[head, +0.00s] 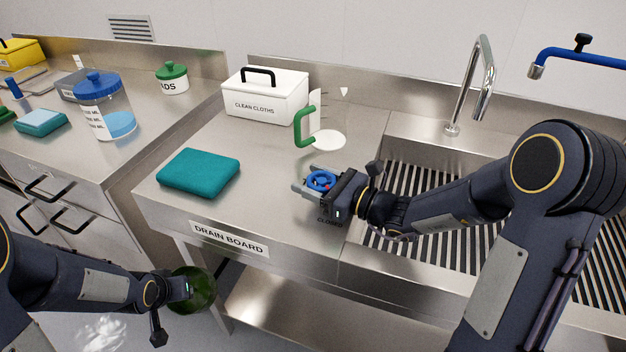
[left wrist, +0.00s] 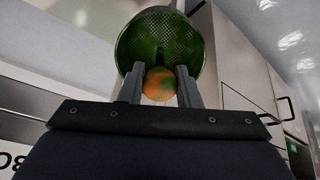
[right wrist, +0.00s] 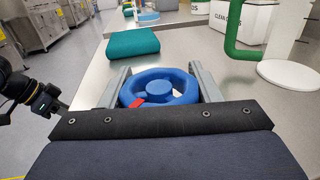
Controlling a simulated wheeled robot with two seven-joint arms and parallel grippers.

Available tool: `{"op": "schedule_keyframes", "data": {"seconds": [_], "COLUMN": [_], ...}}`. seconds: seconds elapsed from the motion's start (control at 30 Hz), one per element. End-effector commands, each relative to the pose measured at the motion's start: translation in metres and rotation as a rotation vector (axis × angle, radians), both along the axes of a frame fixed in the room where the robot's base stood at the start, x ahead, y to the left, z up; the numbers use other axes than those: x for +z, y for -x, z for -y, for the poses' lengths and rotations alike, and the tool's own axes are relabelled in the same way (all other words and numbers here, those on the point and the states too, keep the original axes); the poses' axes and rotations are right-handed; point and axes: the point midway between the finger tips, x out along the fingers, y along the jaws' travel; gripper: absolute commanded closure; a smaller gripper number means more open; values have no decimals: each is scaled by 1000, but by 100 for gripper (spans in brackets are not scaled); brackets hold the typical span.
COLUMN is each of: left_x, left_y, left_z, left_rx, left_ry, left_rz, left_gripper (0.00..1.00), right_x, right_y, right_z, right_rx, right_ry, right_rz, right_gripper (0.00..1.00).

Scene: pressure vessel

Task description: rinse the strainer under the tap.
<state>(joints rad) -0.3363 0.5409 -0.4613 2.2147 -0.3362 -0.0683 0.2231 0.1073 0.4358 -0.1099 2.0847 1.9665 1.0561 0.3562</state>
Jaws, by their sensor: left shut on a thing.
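My left gripper (head: 186,287) is shut on the strainer, low in front of the drain board. The strainer (left wrist: 160,42) is a green mesh bowl, and an orange-and-green ball (left wrist: 159,84) shows between the fingers at its base. The strainer also shows in the head view (head: 200,291), clear of the counter. The chrome tap (head: 486,75) arches at the back of the sink. My right gripper (right wrist: 163,85) is over the drain board, its fingers spread on either side of a blue handwheel (right wrist: 158,85) with a red mark. Finger contact with the wheel is unclear.
The slatted sink (head: 410,180) lies right of the drain board (head: 260,165), partly behind my right arm. A teal cloth (head: 199,172), a clean-cloths box (head: 265,103) and a green-handled stand (head: 303,130) are on the board. A blue pipe tap (head: 580,57) is at the upper right.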

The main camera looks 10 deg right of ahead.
Motion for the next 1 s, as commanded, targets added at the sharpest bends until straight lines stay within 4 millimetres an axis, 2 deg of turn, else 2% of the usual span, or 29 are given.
{"op": "schedule_keyframes", "data": {"seconds": [0.23, 0.6, 0.9, 0.93, 1.0], "left_x": [2, 13, 12, 12, 12], "left_y": [0, 0, 0, 0, 0], "left_z": [0, 0, 0, 0, 0], "left_rx": [0, 0, 0, 0, 0], "left_ry": [0, 0, 0, 0, 0], "left_rz": [2, 2, 2, 2, 2], "left_gripper": [100, 100, 100, 100, 100], "right_x": [1, 1, 0, 0, 0], "right_y": [0, 4, 5, 5, 5], "right_z": [0, -3, -3, -3, -3], "right_rx": [37, 286, 299, 299, 299], "right_ry": [0, 0, 0, 0, 0], "right_rz": [1, 0, 0, 0, 0], "right_gripper": [66, 66, 66, 42, 32]}}
